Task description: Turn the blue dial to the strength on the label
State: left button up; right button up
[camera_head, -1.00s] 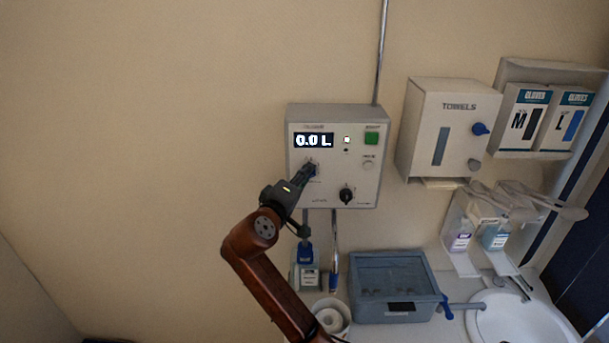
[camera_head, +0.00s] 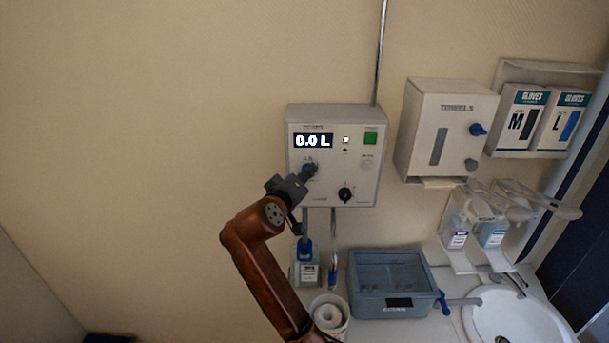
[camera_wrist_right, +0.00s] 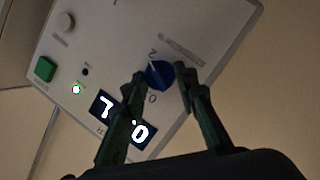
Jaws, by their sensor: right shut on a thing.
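The blue dial (camera_head: 308,164) is on the grey wall-mounted control box (camera_head: 300,188), below a display (camera_head: 313,141) reading 0.0 L. My right gripper (camera_head: 312,172) reaches up to the dial and partly hides it. In the right wrist view, the fingers of the right gripper (camera_wrist_right: 161,76) stand on either side of the blue dial (camera_wrist_right: 159,74), shut on it. The digits 2 and 0 show near the dial there. A blue-capped bottle (camera_head: 307,270) with a white label stands below the box; its print is too small to read. My left gripper is not in view.
A black knob (camera_head: 345,194) and a green switch (camera_head: 370,139) are on the same box. A towel dispenser (camera_head: 450,130) hangs to the right. The wall at left is bare.

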jog(key=shift+r, duration=0.15)
jog(key=o, duration=1.2)
jog(key=shift+w, duration=0.1)
jog(key=shift+c, duration=0.2)
jog(key=shift+a, duration=0.1)
jog(key=v, duration=1.2)
